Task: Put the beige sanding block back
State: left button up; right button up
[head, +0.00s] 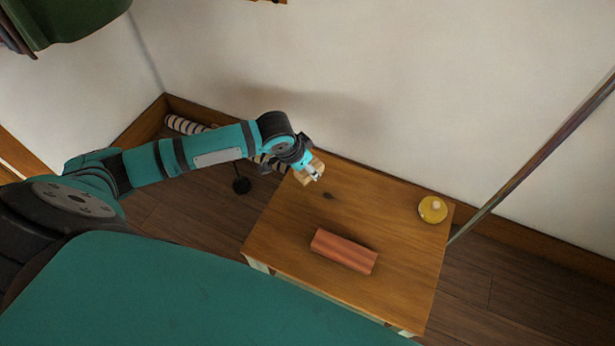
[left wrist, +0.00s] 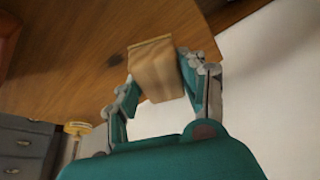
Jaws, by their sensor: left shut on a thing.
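The beige sanding block (left wrist: 156,66) is a pale wood-coloured block held between the fingers of my left gripper (left wrist: 165,88) in the left wrist view. In the head view my left gripper (head: 312,172) is over the back left corner of the wooden table (head: 300,235), with the beige block (head: 303,177) partly hidden behind its fingers. I cannot tell whether the block touches the tabletop. My right gripper is not in view.
A reddish ridged block (head: 343,251) lies near the table's front middle. A round yellow object (head: 432,209) sits at the back right. A small dark mark (head: 329,196) shows near the gripper. A striped roll (head: 187,125) lies behind, along the wall. The table's centre is clear.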

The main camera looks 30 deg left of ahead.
aim_at(306, 175)
pick_arm(q)
jog(key=shift+f, duration=2.05)
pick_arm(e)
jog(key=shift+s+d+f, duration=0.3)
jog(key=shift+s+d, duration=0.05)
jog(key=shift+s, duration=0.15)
pick_arm(q)
jog(key=o, duration=1.1)
jog(key=shift+f, duration=0.1)
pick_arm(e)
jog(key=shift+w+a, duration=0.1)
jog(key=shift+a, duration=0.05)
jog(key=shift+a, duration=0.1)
pick_arm(q)
jog(key=shift+r, duration=0.35)
jog(key=shift+p+v, duration=0.65)
jog(key=shift+v, duration=5.2)
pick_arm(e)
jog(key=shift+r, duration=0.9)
